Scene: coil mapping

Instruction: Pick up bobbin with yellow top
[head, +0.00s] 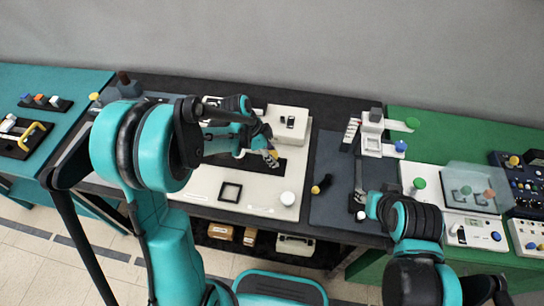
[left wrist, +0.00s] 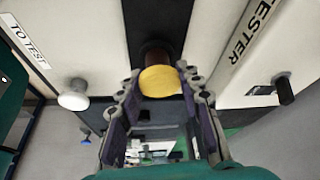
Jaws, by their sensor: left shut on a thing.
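The bobbin with the yellow top (left wrist: 160,80) is between the fingertips of my left gripper (left wrist: 160,92) in the left wrist view. Its dark brown body shows beyond the yellow top. The fingers are shut on it. In the head view my left gripper (head: 268,146) is above the white tester board, and the yellow top (head: 273,154) shows at its fingertips. I cannot tell whether the bobbin still touches the surface below. My right arm comes in at the lower right of the head view; its fingers cannot be made out clearly.
A white box (head: 288,124) stands behind. A dark mat (head: 330,150) lies to the right, with a black and yellow piece (head: 320,187) on it. Green and teal tables flank this one.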

